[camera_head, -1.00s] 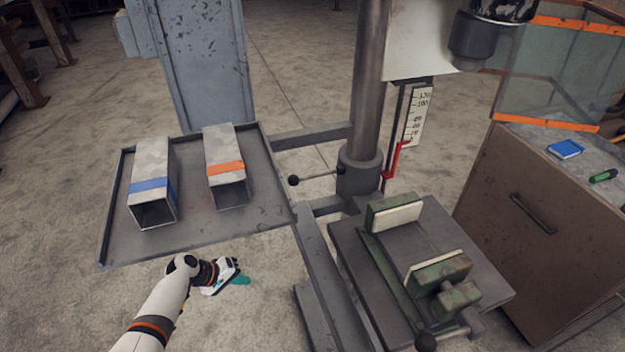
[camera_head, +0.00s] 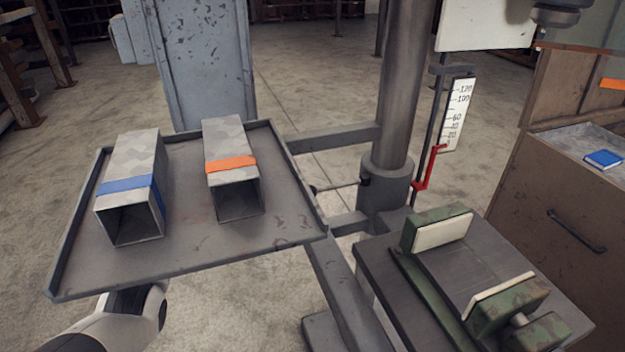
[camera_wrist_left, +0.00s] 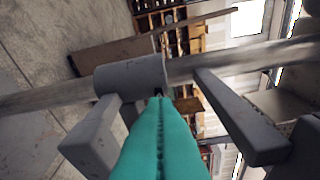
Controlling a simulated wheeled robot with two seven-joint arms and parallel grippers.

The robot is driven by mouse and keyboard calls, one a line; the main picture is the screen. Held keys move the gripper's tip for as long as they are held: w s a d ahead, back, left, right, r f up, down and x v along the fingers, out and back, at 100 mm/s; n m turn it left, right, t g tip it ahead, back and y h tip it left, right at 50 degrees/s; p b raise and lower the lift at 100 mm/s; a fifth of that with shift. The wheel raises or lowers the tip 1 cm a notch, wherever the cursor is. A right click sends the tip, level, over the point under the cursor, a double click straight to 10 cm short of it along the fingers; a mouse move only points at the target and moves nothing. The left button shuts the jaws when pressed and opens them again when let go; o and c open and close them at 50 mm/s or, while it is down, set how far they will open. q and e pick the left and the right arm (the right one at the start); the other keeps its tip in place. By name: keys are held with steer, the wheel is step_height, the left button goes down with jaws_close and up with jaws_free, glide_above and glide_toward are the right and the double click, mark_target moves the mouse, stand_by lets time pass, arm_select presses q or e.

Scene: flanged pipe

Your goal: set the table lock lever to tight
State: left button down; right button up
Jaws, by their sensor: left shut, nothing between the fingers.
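The table lock lever (camera_head: 338,187) is a thin dark rod that sticks out to the left from the grey collar (camera_head: 385,185) on the column in the head view. In the left wrist view, the collar (camera_wrist_left: 130,75) lies ahead of my left gripper (camera_wrist_left: 158,105), whose teal fingers are shut and empty. A small dark part shows at the collar just beyond the fingertips; the lever rod itself I cannot make out there. In the head view the tray hides my left gripper. My right gripper is not in view.
A grey tray (camera_head: 180,268) with two square tubes, blue-banded (camera_head: 130,200) and orange-banded (camera_head: 233,180), stands over my left arm. The drill table (camera_head: 380,270) with a green vise (camera_head: 440,230) is at right. A red pointer (camera_head: 428,172) stands by the scale.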

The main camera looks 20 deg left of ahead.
mark_target(336, 186)
arm_select(q)
steer(key=d+f, duration=0.1)
steer(key=d, duration=1)
steer(key=shift+d+f+p, duration=0.15)
steer(key=shift+d+p, duration=0.1)
steer(key=shift+p, duration=0.05)
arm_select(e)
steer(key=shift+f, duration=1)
arm_select(q)
steer(key=shift+d, duration=0.1)
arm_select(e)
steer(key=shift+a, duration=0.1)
